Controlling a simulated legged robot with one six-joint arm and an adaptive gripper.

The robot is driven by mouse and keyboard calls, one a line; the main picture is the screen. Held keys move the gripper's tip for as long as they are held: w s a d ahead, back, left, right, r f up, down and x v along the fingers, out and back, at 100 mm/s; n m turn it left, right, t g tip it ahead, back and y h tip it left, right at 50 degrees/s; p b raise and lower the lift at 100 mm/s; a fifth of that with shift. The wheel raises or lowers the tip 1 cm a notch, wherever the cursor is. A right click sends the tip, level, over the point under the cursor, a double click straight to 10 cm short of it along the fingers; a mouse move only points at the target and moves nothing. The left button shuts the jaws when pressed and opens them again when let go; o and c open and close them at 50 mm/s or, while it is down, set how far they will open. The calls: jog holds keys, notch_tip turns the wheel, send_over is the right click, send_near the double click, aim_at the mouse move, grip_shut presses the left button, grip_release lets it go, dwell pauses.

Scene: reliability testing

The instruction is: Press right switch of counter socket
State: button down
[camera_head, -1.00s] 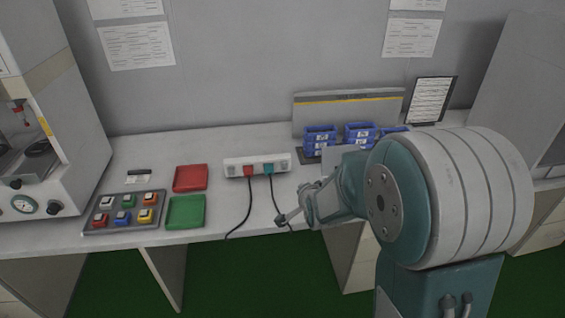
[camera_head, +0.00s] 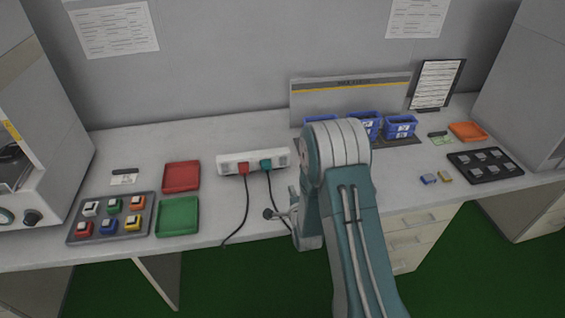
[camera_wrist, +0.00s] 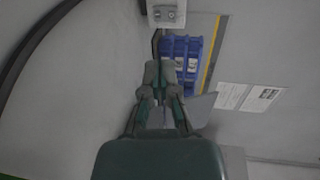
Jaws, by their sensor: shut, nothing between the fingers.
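The white counter socket (camera_head: 225,165) lies on the worktop near the back wall, with a red plug (camera_head: 243,168) and a teal plug (camera_head: 266,165) in it. Its right end (camera_head: 282,159) shows beside my arm; the right switch is too small to make out. In the wrist view, one end of the socket (camera_wrist: 167,13) is cut by the top edge. My gripper (camera_wrist: 159,72) is shut and empty, its fingers pointing towards that end and apart from it in the picture. In the head view my arm hides the fingers.
Black cables (camera_head: 245,205) hang from the plugs over the front edge. Blue bins (camera_head: 399,126) stand right of the socket before a grey panel (camera_head: 345,92).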

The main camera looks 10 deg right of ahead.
aim_at(282, 161)
jog(key=w, duration=0.4)
jog(key=w+f, duration=0.1)
jog(key=w, duration=0.8)
jog(key=shift+f, duration=0.25)
jog(key=shift+w, duration=0.4)
jog(key=shift+r, duration=0.1)
jog(key=shift+w+r, duration=0.15)
jog(key=shift+w, duration=0.2)
jog(key=shift+s, duration=0.1)
